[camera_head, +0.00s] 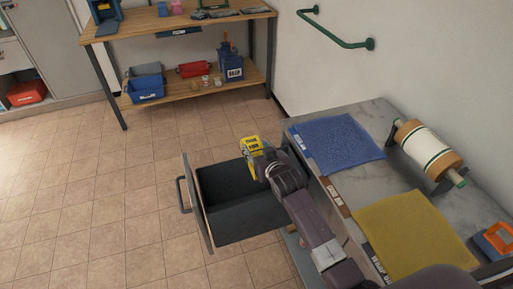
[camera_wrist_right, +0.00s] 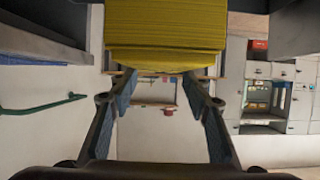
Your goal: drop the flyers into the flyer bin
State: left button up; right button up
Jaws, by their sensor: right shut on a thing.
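My right gripper (camera_head: 258,163) is shut on a thick yellow stack, the flyers (camera_head: 250,145). The gripper and stack are over an open dark drawer (camera_head: 240,224), near its far side. In the right wrist view the flyers (camera_wrist_right: 165,40) are a bright yellow block at the top, at the ends of both fingers (camera_wrist_right: 160,85). The drawer pulls out from the counter, and the visible part of its inside looks empty. I see no readable label naming it as the flyer bin. My left gripper is not in view.
A grey counter (camera_head: 391,179) at right holds a blue mat (camera_head: 340,143), a yellow mat (camera_head: 415,236) and a paper roll (camera_head: 428,146). A wooden bench (camera_head: 200,93) with bins stands at the back. A green rail (camera_head: 335,33) is on the wall. The tiled floor at left is clear.

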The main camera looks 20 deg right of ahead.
jog(key=o, duration=1.7)
jog(key=shift+o, duration=0.2)
jog(key=shift+f, duration=0.25)
jog(key=v, duration=1.2)
